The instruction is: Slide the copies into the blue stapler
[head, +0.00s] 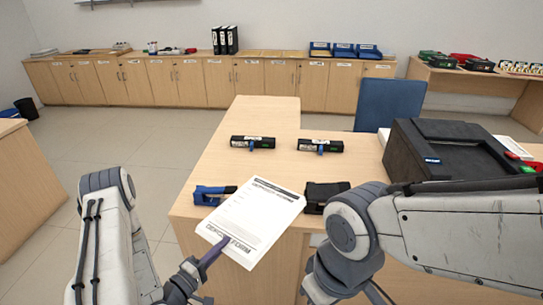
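The copies (256,213) are white sheets with "DEPOSIT FORM" printed on them. Their far part is over the counter and their near end sticks out past its front edge. My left gripper (222,244) is at the near left edge of the sheets, its purple fingers closed on them. The blue stapler (208,194) lies on the counter just left of the sheets. Its right end is close to their left edge, and I cannot tell whether they touch. My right arm comes in from the right; its gripper is not visible.
A black desktop device (325,194) sits right of the sheets, close to them. Two black labelled devices (253,142) (321,146) stand farther back on the counter (275,115). A large black machine (447,150) is at the right. Counter between them is clear.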

